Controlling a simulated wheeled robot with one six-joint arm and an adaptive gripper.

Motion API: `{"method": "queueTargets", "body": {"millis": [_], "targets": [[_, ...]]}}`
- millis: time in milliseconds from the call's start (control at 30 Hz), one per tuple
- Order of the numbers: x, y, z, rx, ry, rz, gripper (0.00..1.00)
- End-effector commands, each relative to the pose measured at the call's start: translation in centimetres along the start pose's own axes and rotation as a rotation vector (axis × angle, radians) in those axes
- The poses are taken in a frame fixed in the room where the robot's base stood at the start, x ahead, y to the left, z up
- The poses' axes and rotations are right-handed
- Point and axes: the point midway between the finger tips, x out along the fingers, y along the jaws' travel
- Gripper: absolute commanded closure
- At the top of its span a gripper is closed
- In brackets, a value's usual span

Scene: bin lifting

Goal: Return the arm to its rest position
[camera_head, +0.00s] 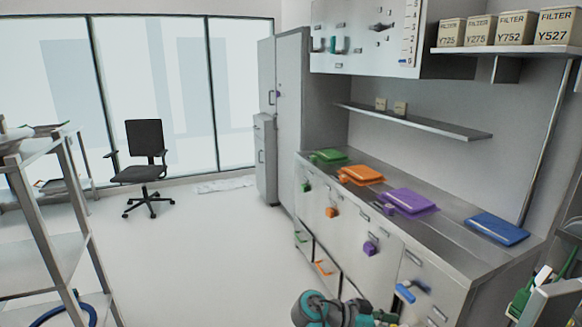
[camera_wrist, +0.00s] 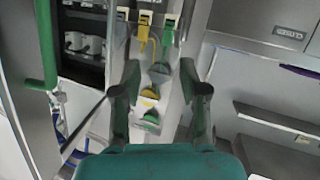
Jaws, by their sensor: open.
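My arm (camera_head: 335,311) shows at the bottom edge of the head view, teal and dark grey, low in front of the counter's cabinets. Its far end is cut off or too small there to tell the fingers. In the wrist view, my gripper (camera_wrist: 160,72) has its two dark fingers spread apart with nothing between them. Its teal body fills the bottom middle of that view. Beyond the fingers, yellow and green hanging tools show at a distance, apart from the gripper.
A steel counter (camera_head: 462,247) holds green, orange, purple (camera_head: 410,201) and blue (camera_head: 497,229) flat items. A metal rack (camera_head: 45,215) stands at left, an office chair (camera_head: 145,165) farther back. Floor between is open. In the wrist view, a green bar (camera_wrist: 46,45) stands upper left.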

Motion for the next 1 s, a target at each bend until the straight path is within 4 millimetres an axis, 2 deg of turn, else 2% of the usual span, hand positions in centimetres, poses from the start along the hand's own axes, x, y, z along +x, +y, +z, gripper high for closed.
{"method": "queueTargets", "body": {"millis": [167,467,700,1000], "targets": [[1.9,0.3,3.2,-0.077,-0.005,-0.069,0.57],[5.6,1.9,11.4,-0.265,-0.025,-0.267,0.57],[7.5,4.4,17.6,-0.395,-0.039,-0.438,0.57],[8.3,8.9,24.3,-0.516,-0.054,-0.649,0.57]]}}
